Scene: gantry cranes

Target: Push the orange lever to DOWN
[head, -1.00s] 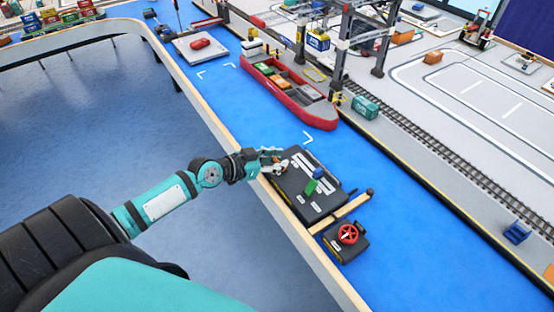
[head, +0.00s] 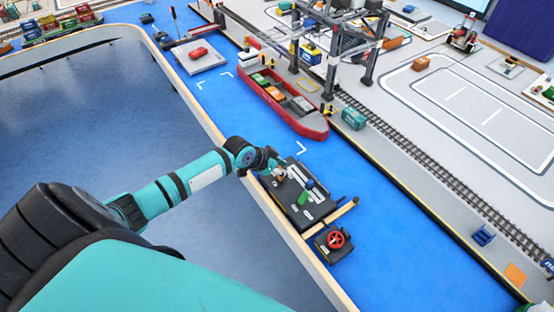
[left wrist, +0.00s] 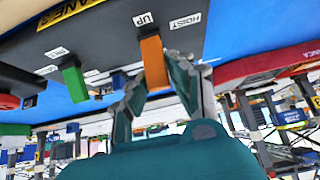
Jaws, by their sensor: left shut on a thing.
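The dark control panel (head: 322,207) lies on the blue table by its near edge. In the left wrist view the orange lever (left wrist: 153,62) rises from the panel, beside the upside-down labels UP (left wrist: 144,19) and HOIST (left wrist: 185,21). My left gripper (left wrist: 157,92) has its fingers on both sides of the lever and is shut on it. In the head view my left gripper (head: 277,171) is at the panel's far left end, and the orange lever is mostly hidden there. My right gripper is not in view.
A green lever (left wrist: 75,80) stands next to the orange one on the panel. A red wheel (head: 336,239) sits on a separate dark box to the front. A red ship (head: 306,123) and crane legs (head: 331,75) stand beyond. The blue surface right of the panel is clear.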

